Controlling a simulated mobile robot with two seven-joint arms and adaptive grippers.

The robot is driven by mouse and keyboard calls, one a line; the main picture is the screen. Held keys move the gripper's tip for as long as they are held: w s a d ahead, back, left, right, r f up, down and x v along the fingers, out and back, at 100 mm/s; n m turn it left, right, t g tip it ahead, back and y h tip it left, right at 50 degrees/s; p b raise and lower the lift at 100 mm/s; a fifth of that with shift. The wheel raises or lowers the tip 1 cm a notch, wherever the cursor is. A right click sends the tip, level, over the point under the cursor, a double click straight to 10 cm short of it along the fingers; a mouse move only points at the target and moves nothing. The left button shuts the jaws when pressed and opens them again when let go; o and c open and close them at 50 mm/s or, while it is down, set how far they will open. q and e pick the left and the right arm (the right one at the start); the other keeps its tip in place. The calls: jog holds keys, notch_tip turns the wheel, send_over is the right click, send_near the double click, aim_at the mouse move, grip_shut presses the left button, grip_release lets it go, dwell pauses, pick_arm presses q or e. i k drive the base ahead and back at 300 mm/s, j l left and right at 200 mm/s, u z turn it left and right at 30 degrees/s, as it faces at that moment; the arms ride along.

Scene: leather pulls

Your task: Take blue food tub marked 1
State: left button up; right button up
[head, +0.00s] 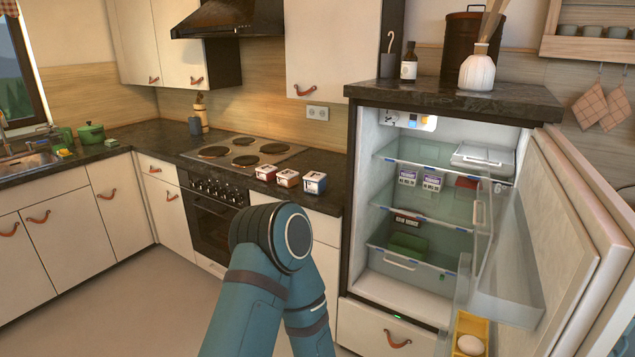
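A small blue tub (315,182) with a pale front stands on the dark counter, at the right end of a row of tubs. Its marking is too small to read surely. Beside it to the left stand a reddish-brown tub (288,178) and a red tub (266,173). In the open fridge, two white-and-purple packs, one on the left (407,177) and one on the right (432,182), stand on a shelf; their marks are unreadable. A teal arm of mine rises in front of the counter, below the tubs. Neither gripper is in view.
The fridge door (570,240) stands wide open to the right, with an egg (470,344) in a yellow holder. A stove (245,152) is left of the tubs. A white vase (478,70) stands on the fridge top. The floor at left is clear.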

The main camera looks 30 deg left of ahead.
aim_at(315, 181)
jog(key=i+j+z, duration=0.1)
jog(key=j+z, duration=0.2)
jog(key=j, duration=0.6)
jog(key=j+z, duration=0.3)
jog(key=j, duration=0.6)
jog(key=j+z, duration=0.5)
jog(key=j, duration=1.5)
